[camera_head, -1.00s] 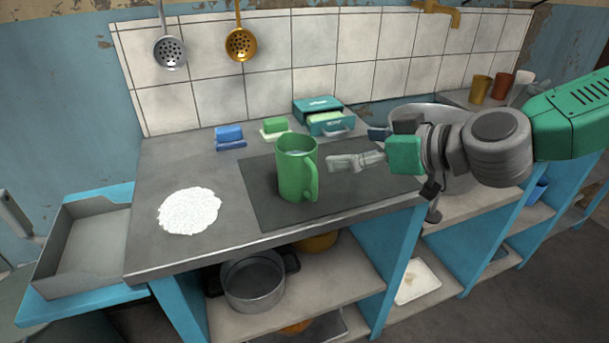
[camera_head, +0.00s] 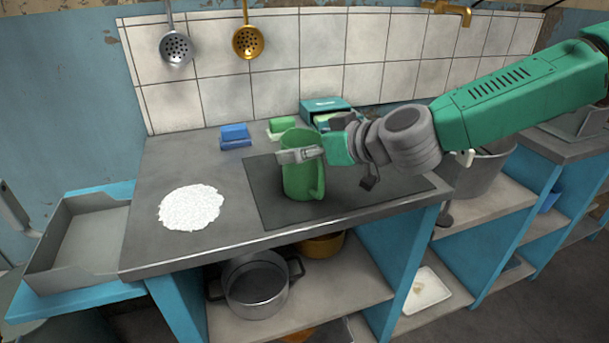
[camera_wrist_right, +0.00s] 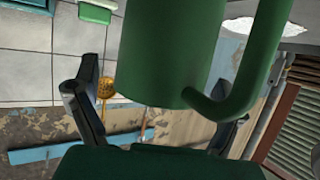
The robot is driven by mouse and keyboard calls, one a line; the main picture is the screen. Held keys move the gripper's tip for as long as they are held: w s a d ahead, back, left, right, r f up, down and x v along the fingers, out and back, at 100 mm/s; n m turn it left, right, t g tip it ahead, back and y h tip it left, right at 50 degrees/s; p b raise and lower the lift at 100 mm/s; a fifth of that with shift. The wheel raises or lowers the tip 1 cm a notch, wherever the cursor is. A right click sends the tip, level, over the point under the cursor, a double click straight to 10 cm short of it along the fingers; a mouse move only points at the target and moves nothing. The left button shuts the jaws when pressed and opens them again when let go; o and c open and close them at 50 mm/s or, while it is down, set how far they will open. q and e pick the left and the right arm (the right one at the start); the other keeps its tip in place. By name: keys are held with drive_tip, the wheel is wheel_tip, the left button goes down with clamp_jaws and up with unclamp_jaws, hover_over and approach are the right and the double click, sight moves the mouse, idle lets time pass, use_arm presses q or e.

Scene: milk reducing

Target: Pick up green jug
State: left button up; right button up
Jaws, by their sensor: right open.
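The green jug (camera_head: 297,185) stands upright on the dark mat (camera_head: 385,197) on the counter, its handle toward the right front. My right gripper (camera_head: 303,153) is at the upper part of the jug, with one finger across its near side; the other finger is hidden in the head view. In the right wrist view the jug (camera_wrist_right: 168,45) fills the middle, between the spread fingers of my open right gripper (camera_wrist_right: 158,100). The handle curves down on the right there, near the right finger. I cannot tell whether either finger touches the jug. My left gripper is not in view.
A white powder pile (camera_head: 190,208) lies left of the mat. A blue sponge (camera_head: 235,136), a green sponge (camera_head: 282,125) and a teal box (camera_head: 325,108) sit behind the jug. A grey tray (camera_head: 80,238) is at far left. A pot (camera_head: 256,290) stands on the shelf below.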

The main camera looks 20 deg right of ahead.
drive_tip(key=shift+r, duration=0.1)
drive_tip(key=shift+d, duration=0.1)
drive_tip(key=c, duration=1.8)
drive_tip(key=shift+r, duration=0.1)
